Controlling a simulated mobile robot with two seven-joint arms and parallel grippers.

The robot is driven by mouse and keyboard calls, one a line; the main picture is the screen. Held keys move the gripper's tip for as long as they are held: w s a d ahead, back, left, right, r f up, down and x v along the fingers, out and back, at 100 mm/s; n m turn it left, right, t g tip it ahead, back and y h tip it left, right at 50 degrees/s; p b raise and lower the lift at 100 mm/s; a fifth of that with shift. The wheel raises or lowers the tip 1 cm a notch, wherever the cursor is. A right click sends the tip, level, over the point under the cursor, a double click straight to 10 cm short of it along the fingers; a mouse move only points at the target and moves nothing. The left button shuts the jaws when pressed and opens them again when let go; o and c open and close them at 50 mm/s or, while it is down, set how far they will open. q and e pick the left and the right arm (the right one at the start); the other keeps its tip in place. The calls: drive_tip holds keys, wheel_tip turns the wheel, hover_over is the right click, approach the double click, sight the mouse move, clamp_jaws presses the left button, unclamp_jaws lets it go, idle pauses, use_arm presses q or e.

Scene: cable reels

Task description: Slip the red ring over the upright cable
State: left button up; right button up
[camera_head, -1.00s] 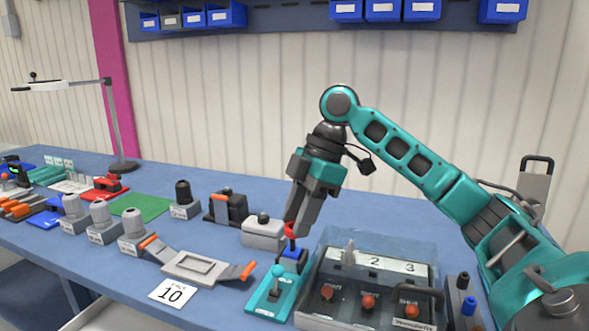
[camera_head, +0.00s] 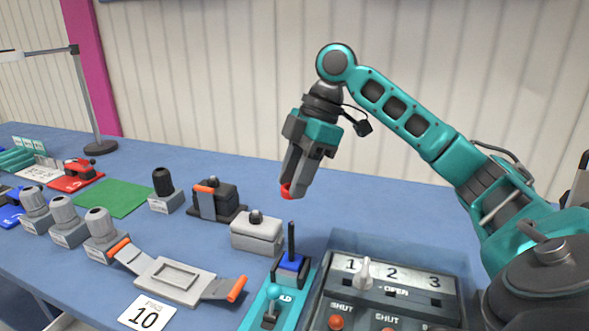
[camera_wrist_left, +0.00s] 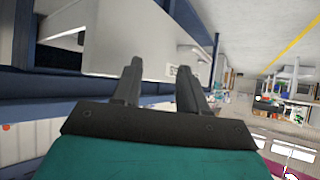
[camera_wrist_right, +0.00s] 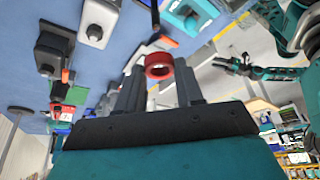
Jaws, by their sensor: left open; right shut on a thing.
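The upright cable (camera_head: 291,238) is a thin dark post standing on a blue block (camera_head: 290,268) on a teal base (camera_head: 256,311). My right gripper (camera_head: 291,184) is shut on the red ring (camera_head: 286,191) and holds it in the air above the cable's top, apart from it in the head view. The ring (camera_wrist_right: 158,72) shows between the fingertips in the right wrist view, with the dark cable (camera_wrist_right: 155,12) beyond it. My left gripper (camera_wrist_left: 159,70) is open and empty in the left wrist view, away from these things.
A grey control panel (camera_head: 388,283) in a clear-sided box stands right of the teal base. A grey block (camera_head: 257,235) with a black knob stands behind left. A grey tray (camera_head: 175,280) with orange-ended handles lies left. Blue table behind the cable is free.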

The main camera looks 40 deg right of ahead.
sight(290, 222)
wheel_tip(290, 222, down, 5)
drive_tip(key=b, duration=0.4)
drive_tip(key=shift+r, duration=0.1)
idle(0.4)
idle(0.4)
idle(0.4)
drive_tip(key=shift+f, duration=0.85)
